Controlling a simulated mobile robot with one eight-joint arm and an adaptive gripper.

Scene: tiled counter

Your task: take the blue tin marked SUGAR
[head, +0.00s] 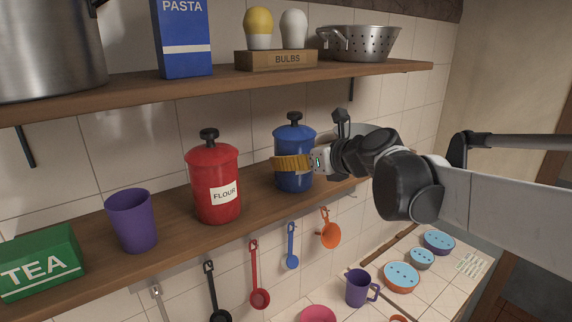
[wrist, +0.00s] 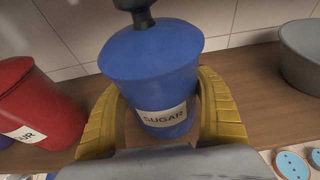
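The blue SUGAR tin (head: 294,183) stands upright on the lower shelf, with a black knob on its lid. In the wrist view the tin (wrist: 150,75) fills the middle, and its SUGAR label faces me. My gripper (wrist: 165,100) has one yellow finger on each side of the tin, close to its wall. I cannot tell whether both fingers press on it. In the head view the near finger of my gripper (head: 290,163) crosses in front of the tin and hides part of it, and the far finger is hidden.
The red FLOUR tin (head: 213,185) stands left of the blue tin, and a grey container (wrist: 303,58) stands to its right. A purple cup (head: 131,220) and green TEA box (head: 38,262) are farther left. The upper shelf (head: 215,83) runs overhead. Utensils hang below.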

